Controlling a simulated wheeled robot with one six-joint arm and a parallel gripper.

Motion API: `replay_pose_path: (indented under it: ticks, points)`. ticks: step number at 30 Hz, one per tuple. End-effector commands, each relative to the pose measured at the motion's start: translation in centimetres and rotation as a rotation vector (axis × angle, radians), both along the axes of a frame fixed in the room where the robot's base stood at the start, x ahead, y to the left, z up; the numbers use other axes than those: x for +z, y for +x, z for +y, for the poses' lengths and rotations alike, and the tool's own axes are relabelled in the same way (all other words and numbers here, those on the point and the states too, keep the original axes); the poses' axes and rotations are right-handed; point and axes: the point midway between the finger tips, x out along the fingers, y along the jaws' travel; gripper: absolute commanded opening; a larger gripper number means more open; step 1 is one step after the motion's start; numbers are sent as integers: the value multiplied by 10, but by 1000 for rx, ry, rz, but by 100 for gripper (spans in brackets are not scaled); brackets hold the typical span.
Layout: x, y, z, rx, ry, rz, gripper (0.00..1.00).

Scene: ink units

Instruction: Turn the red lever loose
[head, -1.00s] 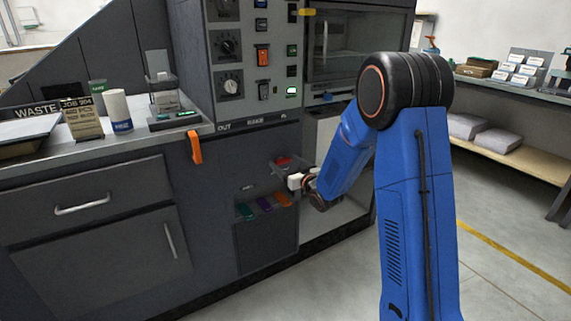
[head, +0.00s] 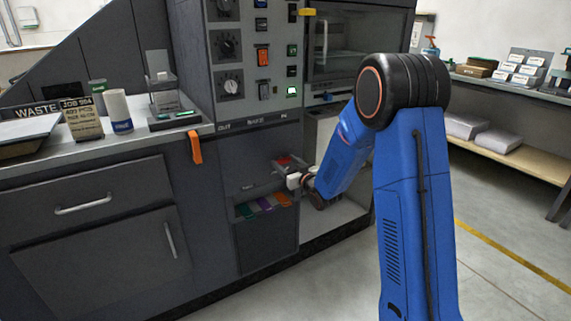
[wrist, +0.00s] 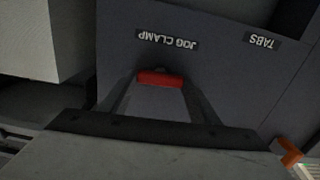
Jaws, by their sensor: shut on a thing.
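The red lever (wrist: 160,79) shows in the wrist view as a short red bar below an upside-down JOG CLAMP label (wrist: 166,41). My gripper (head: 283,179) is at the front of the dark cabinet, and its two dark fingers close in on the lever's two ends in the wrist view. It is shut on the lever. In the head view a small red patch (head: 285,160) shows just above the gripper. My gripper and wrist hide part of that area, so the lever's full angle cannot be told.
Green, purple and orange tabs (head: 263,204) sit in a recess just below my gripper. An orange hook-shaped handle (head: 196,148) hangs from the counter edge to the left. An upside-down TABS label (wrist: 262,41) is beside the clamp label. An open bay lies right of the cabinet panel.

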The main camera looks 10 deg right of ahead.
Motion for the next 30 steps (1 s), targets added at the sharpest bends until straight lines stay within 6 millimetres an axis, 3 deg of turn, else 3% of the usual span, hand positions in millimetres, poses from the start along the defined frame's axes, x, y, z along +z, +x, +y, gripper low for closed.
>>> replay_pose_path:
  ticks: [30]
  points:
    - [-2,-1,3,0,-840,-273,34]
